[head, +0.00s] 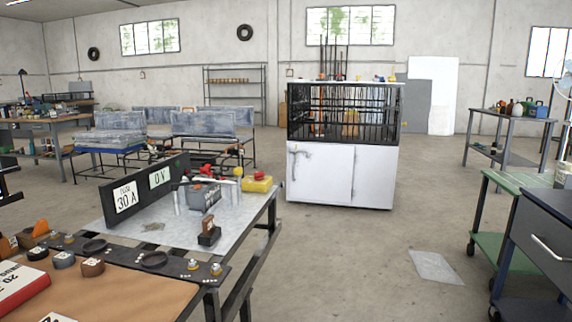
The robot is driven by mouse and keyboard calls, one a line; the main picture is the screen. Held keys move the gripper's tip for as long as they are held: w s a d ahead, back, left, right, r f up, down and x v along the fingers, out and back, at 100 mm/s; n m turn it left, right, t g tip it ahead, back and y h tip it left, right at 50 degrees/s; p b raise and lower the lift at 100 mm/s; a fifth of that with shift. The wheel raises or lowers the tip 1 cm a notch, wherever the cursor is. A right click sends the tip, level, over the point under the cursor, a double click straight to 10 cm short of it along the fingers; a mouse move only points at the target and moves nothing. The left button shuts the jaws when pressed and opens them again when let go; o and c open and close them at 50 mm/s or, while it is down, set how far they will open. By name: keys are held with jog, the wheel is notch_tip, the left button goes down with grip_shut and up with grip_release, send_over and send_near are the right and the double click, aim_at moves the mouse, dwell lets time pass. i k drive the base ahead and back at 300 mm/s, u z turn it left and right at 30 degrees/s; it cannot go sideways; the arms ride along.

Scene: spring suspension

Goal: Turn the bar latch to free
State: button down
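A white two-door cabinet (325,176) with a black barred cage (343,112) on top stands in the middle distance, right of centre. A small grey bar-shaped fitting (294,158) sits at the upper left of the cabinet's left door. It looks like a bar latch, with a short level part at the top and a part hanging down. It is too small to tell which position it is in. Springs or similar parts behind the cage bars are partly hidden. My gripper is not in view.
A workbench (235,222) with meter signs, a battery and small parts fills the near left. A green-topped trolley (520,183) and a dark drawer cabinet (540,250) stand at the right. A pale flat sheet (436,267) lies on the floor. Open floor lies before the white cabinet.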

aim_at(238, 170)
jog(key=z, duration=0.3)
jog(key=i, duration=1.2)
jog(key=u, duration=0.1)
